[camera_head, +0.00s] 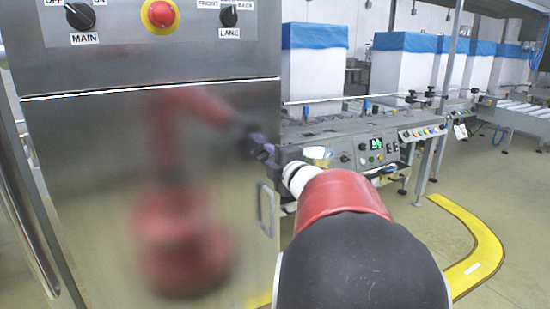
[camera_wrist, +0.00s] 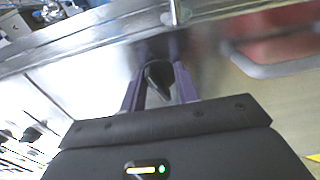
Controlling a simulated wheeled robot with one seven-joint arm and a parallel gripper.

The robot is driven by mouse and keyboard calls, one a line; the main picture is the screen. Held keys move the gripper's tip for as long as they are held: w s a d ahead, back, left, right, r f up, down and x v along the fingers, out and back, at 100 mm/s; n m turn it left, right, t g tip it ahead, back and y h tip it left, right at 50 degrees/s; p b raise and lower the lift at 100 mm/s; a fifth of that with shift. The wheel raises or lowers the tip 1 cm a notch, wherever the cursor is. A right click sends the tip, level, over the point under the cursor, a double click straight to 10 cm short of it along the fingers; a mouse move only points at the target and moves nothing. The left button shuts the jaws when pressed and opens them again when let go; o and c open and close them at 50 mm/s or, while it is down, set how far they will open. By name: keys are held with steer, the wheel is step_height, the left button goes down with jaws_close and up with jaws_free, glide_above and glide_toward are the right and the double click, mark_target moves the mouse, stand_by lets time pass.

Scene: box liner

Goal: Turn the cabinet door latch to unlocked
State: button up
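The steel cabinet door (camera_head: 110,190) fills the left of the head view. In the wrist view a small dark knob (camera_wrist: 158,82), apparently the latch, sits on the steel face (camera_wrist: 95,75). My gripper (camera_head: 261,148) is at the door's right edge, above the handle. In the wrist view its two purple fingers stand either side of the dark knob, with gaps showing, so it looks open around it. Whether the tips touch the knob is unclear. The latch is hidden behind my gripper in the head view, and its setting cannot be read.
A bar handle (camera_head: 265,210) sits on the door below my gripper. Above the door is a panel with a red button (camera_head: 160,14), a MAIN knob (camera_head: 80,16) and a LANE knob (camera_head: 229,16). A conveyor machine (camera_head: 350,140) stands behind at right.

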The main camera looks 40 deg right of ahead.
steer(key=shift+s+d+r, duration=0.1)
steer(key=shift+s+d, duration=0.05)
steer(key=v, duration=0.7)
steer(key=shift+s, duration=0.35)
